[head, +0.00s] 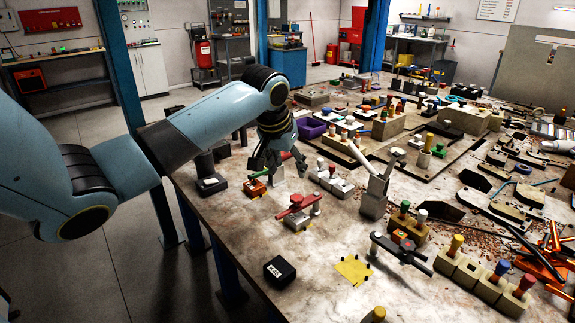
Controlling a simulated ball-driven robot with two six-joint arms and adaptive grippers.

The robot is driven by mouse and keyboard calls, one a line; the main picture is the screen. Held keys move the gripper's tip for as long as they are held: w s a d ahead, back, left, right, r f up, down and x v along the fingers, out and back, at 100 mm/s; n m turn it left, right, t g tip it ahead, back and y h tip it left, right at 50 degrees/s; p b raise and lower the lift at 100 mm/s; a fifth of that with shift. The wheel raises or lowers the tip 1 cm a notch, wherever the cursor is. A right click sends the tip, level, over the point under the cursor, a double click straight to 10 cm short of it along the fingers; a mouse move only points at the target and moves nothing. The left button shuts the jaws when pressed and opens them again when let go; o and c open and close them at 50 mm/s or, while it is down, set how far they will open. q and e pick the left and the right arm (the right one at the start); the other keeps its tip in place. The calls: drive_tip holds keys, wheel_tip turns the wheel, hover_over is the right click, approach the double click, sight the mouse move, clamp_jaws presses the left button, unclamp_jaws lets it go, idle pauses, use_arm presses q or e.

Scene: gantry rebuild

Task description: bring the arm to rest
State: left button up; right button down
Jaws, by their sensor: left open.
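My left arm comes in from the left, bends over the table's left edge and points down. My left gripper (277,165) is open over the left part of the workbench (225,225). Its dark fingers hang just above or beside a small orange-red block (255,188) and a grey block. I cannot tell whether they touch. I see nothing held between the fingers.
A red-handled clamp (297,206) stands in front of the gripper, with a metal post (374,200) to its right. A black box (279,270) and a yellow patch (353,269) lie nearer. Peg blocks and tools crowd the right. The floor at left is clear.

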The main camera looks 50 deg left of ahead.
idle(0.4)
use_arm(q)
drive_tip(key=s+d+f+m, duration=0.2)
drive_tip(key=s+d+f, duration=0.2)
drive_tip(key=s+d, duration=0.25)
drive_tip(key=s+d+r+m, duration=0.1)
drive_tip(key=s+d+r, duration=0.1)
drive_tip(key=s+d, duration=0.6)
drive_tip(key=s+d+r+m, duration=0.1)
drive_tip(key=s+d+m, duration=0.15)
drive_tip(key=s, duration=1.05)
wheel_tip(320, 180, down, 36)
drive_tip(key=a+n+g+b, duration=0.1)
drive_tip(key=a+g+b, duration=0.1)
drive_tip(key=b, duration=0.8)
drive_tip(key=s+f+b, duration=0.5)
drive_tip(key=s+f, duration=0.5)
drive_tip(key=f, duration=0.3)
drive_tip(key=s+f+g+b, duration=0.1)
drive_tip(key=s+f+b, duration=0.3)
drive_tip(key=s+f, duration=0.6)
wheel_tip(320, 180, down, 3)
drive_tip(key=shift+a+f+h+b, duration=0.2)
drive_tip(key=shift+a+h+b, duration=0.1)
drive_tip(key=shift+a+b, duration=0.15)
